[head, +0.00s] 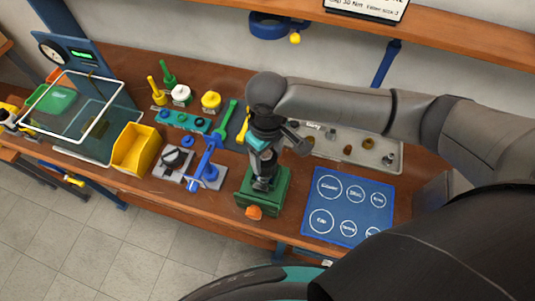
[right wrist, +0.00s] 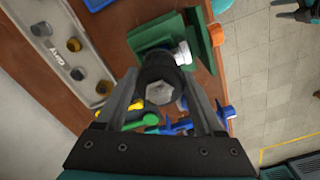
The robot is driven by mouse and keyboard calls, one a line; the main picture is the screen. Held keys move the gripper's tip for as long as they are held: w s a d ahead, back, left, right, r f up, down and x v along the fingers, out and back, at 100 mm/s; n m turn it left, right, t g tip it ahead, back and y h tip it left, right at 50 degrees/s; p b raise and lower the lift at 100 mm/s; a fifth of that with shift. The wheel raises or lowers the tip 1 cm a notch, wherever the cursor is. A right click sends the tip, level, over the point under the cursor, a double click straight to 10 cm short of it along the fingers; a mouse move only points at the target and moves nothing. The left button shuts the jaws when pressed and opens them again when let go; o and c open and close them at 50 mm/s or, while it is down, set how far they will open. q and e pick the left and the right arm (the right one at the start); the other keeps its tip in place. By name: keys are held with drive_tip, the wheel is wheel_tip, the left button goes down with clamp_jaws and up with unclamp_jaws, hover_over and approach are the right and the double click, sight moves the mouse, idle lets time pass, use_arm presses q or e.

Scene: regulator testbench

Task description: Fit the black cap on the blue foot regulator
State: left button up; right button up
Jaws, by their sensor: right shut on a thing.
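In the right wrist view my right gripper (right wrist: 163,95) is shut on a black round cap (right wrist: 152,72) with a pale hexagonal centre. In the head view the right gripper (head: 262,180) is above the green vise (head: 276,201), and the cap is hard to make out there. The vise also shows in the right wrist view (right wrist: 204,40), with a whitish round part (right wrist: 182,53) at its jaws, partly behind the cap. I cannot make out the regulator's blue foot, nor whether cap and regulator touch. A dark claw-like shape at the right wrist view's top right may be my left gripper (right wrist: 297,12).
A blue lever fixture (head: 208,168) stands left of the vise, with a yellow bin (head: 134,148) farther left. A grey parts tray (head: 370,153) lies behind right. A blue marked mat (head: 333,208) lies right of the vise. An orange knob (head: 254,212) projects from the vise front.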

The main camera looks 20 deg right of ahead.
drive_tip(key=shift+f, duration=0.55)
drive_tip(key=o, duration=1.4)
wheel_tip(320, 180, up, 3)
drive_tip(key=p, duration=0.3)
drive_tip(key=shift+f+p, duration=0.1)
drive_tip(key=shift+p, duration=0.25)
drive_tip(key=shift+r, duration=2.6)
drive_tip(key=shift+s, duration=0.1)
